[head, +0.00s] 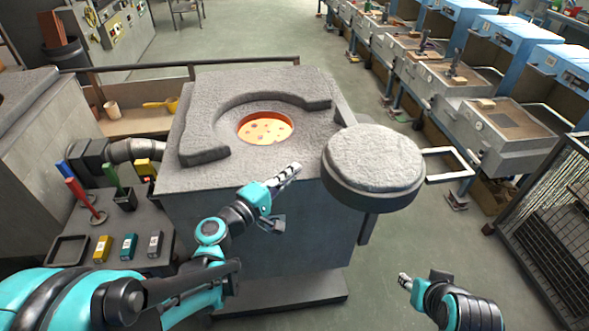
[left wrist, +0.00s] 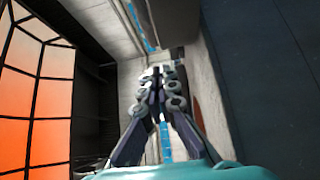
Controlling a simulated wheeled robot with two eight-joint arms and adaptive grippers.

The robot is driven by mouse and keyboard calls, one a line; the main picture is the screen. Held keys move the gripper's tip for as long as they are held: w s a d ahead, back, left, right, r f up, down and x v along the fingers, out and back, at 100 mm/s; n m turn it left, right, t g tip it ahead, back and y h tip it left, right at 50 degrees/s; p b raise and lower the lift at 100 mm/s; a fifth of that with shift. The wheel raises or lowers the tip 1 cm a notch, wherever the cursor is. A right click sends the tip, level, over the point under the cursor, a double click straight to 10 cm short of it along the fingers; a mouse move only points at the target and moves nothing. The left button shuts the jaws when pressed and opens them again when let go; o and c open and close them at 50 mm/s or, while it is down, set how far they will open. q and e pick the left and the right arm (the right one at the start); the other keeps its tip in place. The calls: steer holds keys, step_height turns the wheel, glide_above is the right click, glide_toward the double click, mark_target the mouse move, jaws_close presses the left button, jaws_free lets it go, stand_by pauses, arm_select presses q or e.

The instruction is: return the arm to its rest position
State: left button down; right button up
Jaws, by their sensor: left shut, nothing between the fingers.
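My left arm comes in from the left in the head view, and my left gripper (head: 287,176) is at the front of the grey furnace (head: 225,215), near its top edge. It is shut and empty. The left wrist view shows its fingers (left wrist: 160,75) together, with nothing between them. My right gripper (head: 405,281) is low at the bottom right, over the floor and away from the furnace. Its fingertips are too small to tell whether they are open.
The furnace opening (head: 265,128) glows orange. Its round lid (head: 375,160) is swung to the right, with a handle (head: 447,165). A side table at left holds a black tray (head: 68,249) and small coloured blocks. A wire cage (head: 545,205) stands at right. Floor between is clear.

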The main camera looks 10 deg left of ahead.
arm_select(q)
steer(key=s, duration=0.8)
steer(key=s+d+f+m+g+y+b, duration=0.1)
steer(key=d+f+m+g+b, duration=0.25)
steer(key=f, duration=0.45)
steer(key=s+d+f+m+g+y+b, duration=0.1)
steer(key=s+d+f+m+g+b, duration=0.2)
steer(key=f, duration=0.4)
steer(key=s+a+f+m+g+y+b, duration=0.2)
steer(key=s+a+f+m+y+b, duration=0.2)
steer(key=a+f+m+y+b, duration=0.1)
steer(key=a+f+m+b, duration=0.1)
steer(key=a+f, duration=0.1)
steer(key=a, duration=0.1)
steer(key=shift+s+g+y, duration=0.3)
steer(key=shift+g+y, duration=0.05)
steer(key=shift+y, duration=0.05)
arm_select(e)
step_height(320, 180, down, 13)
steer(key=shift+w+d, duration=0.2)
steer(key=shift+d, duration=0.25)
arm_select(q)
steer(key=shift+f+m, duration=0.15)
steer(key=shift+m, duration=0.1)
arm_select(e)
steer(key=shift+f, duration=0.1)
steer(key=shift+c, duration=0.7)
